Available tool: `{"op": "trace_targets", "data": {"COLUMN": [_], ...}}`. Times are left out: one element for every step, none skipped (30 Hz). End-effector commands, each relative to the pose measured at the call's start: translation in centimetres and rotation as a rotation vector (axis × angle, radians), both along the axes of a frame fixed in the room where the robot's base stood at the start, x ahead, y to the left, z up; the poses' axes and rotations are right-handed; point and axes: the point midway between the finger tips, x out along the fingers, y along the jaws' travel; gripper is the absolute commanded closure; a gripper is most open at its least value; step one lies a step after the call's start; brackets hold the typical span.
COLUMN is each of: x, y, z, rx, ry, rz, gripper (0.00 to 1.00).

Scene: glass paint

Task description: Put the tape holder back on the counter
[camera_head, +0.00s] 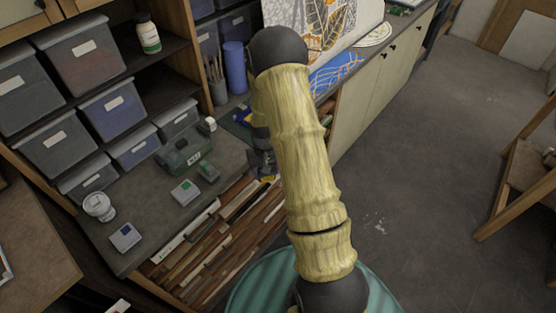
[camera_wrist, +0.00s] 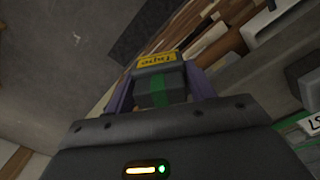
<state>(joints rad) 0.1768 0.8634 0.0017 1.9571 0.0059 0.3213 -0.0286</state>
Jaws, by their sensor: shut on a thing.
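In the wrist view my gripper (camera_wrist: 161,82) is shut on the tape holder (camera_wrist: 160,90), a dark grey block with a green stripe and a yellow label reading "Tape". A purple finger lies on each side of it. In the head view my gripper (camera_head: 262,163) is low beside the counter's front edge, partly hidden by my arm. The holder is too small there to make out clearly. The grey counter (camera_head: 152,210) runs below the shelves, with bare surface near its front. I cannot tell the holder's height against the counter top.
On the counter stand a green-grey case (camera_head: 183,152), small grey boxes (camera_head: 185,192), another box (camera_head: 125,237) and a white tub (camera_head: 99,206). A blue cylinder (camera_head: 235,68) and a brush pot (camera_head: 216,85) stand further back. Wooden strips (camera_head: 215,245) fill the space below the front edge.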

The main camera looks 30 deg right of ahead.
Motion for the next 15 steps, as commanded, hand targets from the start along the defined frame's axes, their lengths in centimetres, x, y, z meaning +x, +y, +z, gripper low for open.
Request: {"op": "trace_targets", "data": {"x": [-0.2,-0.3,-0.4,-0.5,-0.6,-0.8,-1.0,-1.1,-1.3,-1.4,-1.5,-1.5,-1.5,-1.5,-1.5], "y": [1.2,1.8,2.8,3.6,4.3,5.3,5.9,6.5,7.1,7.4,7.6,7.8,7.9,7.9,7.9], "z": [-1.8,-2.5,-3.7,-4.5,-5.3,-6.5,-7.1,-7.7,-8.3,-8.6,-8.8,-8.9,-8.9,-8.9,-8.8], "rx": [0.0,0.001,0.001,0.0,0.0,0.0,-0.001,-0.001,-0.002,-0.003,-0.003,-0.003,-0.003,-0.003,-0.003], "ry": [0.003,0.004,0.005,0.004,0.005,0.004,0.004,0.004,0.004,0.003,0.001,0.0,-0.001,-0.001,-0.001], "rz": [0.022,0.034,0.053,0.067,0.081,0.1,0.113,0.124,0.136,0.143,0.148,0.152,0.153,0.154,0.154], "gripper": [0.67,0.67,0.67,0.67,0.67,0.67,0.67,0.67,0.67,0.67,0.67,0.67,0.67,0.67,0.67]}}
